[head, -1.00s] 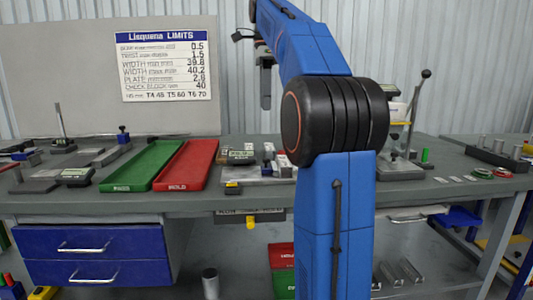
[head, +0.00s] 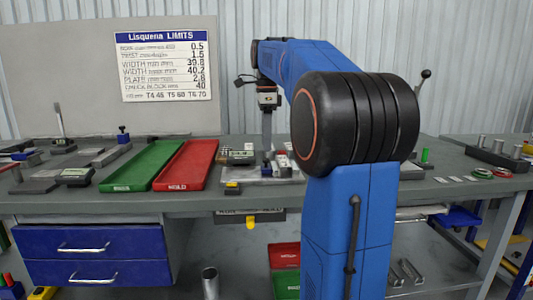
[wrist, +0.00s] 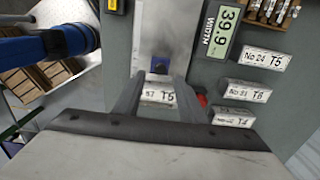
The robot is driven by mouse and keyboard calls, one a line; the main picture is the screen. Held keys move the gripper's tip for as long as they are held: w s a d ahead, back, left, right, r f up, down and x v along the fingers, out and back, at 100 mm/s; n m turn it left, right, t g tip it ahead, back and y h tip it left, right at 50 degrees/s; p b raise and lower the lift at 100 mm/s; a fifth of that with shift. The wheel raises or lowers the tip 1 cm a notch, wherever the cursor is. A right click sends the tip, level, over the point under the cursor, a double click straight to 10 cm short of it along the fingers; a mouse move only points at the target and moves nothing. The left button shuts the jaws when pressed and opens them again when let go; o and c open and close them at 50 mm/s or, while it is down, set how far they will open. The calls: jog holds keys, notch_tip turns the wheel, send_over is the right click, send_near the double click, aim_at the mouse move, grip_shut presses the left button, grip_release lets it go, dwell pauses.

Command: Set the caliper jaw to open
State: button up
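The caliper's display (wrist: 222,30) reads 39.9 WIDTH in the wrist view. Its grey display housing also shows on the table in the head view (head: 242,157). A pale metal bed (wrist: 165,28) lies beside the display, with a small blue knob (wrist: 160,64) on it, apparently the sliding jaw's. My gripper (wrist: 160,80) is open, with its fingers on either side of the knob and gaps visible beside it. A white block marked T5 (wrist: 158,97) shows between the fingers, nearer the palm. In the head view my gripper (head: 267,145) points down at the fixture. The jaw faces are not clearly visible.
White labelled blocks (wrist: 264,57) stand beside the caliper. A green tray (head: 140,168) and a red tray (head: 187,166) lie to its left. A limits sign (head: 166,65) is on the back board. The table's front edge is close to the fixture.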

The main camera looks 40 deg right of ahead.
aim_at(266, 159)
jog(key=shift+f, duration=2.25)
